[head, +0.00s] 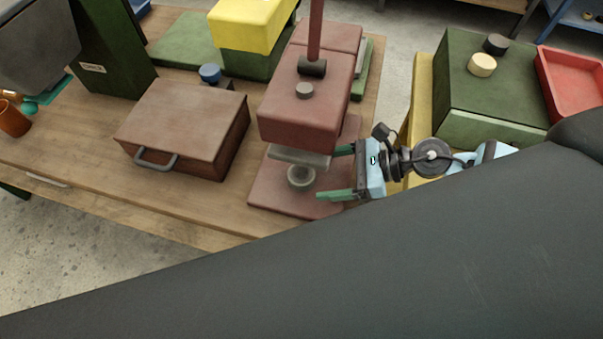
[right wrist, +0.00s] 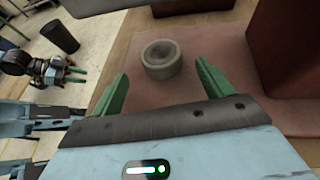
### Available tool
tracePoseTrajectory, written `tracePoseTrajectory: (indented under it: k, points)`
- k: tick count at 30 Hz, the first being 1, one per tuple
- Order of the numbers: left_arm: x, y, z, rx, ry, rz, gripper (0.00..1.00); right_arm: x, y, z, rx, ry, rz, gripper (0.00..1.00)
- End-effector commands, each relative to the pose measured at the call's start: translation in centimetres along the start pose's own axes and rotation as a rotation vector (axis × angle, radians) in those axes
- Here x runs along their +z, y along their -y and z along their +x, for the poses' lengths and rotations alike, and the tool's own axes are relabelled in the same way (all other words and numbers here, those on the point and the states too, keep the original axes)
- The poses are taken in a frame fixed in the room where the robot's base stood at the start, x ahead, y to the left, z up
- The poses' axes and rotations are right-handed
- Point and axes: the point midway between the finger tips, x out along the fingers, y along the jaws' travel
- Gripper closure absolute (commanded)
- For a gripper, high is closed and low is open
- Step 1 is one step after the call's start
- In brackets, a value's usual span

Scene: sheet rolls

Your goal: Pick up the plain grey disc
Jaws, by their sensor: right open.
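A round grey disc (head: 300,178) with a hollow in its top sits on the red base of a press, under the press head. It also shows in the right wrist view (right wrist: 162,60), just beyond the fingertips and between their lines. My right gripper (head: 333,173) is open, its green fingers pointing left towards the disc; in the wrist view the gripper (right wrist: 161,72) has nothing between its fingers. My left gripper (right wrist: 76,75) seems to show small at the left of the wrist view; its jaw state is unclear.
The red press (head: 305,115) overhangs the disc, with a grey plate (head: 298,157) just above it. A brown case (head: 185,120) with a handle stands to the left. Green box (head: 490,90) with two discs on top and a red tray (head: 575,85) stand at right. Bare wood lies in front.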

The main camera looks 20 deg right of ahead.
Motion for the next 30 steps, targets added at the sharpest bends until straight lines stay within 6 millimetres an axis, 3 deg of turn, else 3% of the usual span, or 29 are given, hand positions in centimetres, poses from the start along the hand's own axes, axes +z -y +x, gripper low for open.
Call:
tracePoseTrajectory:
  k: [9, 15, 23, 30]
  points:
    - [-2.6, 0.2, -0.6, -0.005, -0.046, 0.007, 0.64, 0.9, 0.4, 3.1, -0.001, 0.004, -0.004, 0.21]
    - [-2.9, 0.3, -0.7, -0.006, -0.051, 0.011, 0.64, 0.5, 0.3, 5.0, 0.000, 0.001, 0.000, 0.21]
    - [-2.4, 0.3, -0.7, -0.006, -0.041, 0.010, 0.64, 0.3, 0.3, 5.2, 0.001, -0.001, 0.002, 0.21]
    - [-2.4, 0.3, -0.7, -0.006, -0.040, 0.010, 0.64, 0.3, 0.3, 5.2, 0.001, -0.001, 0.002, 0.51]
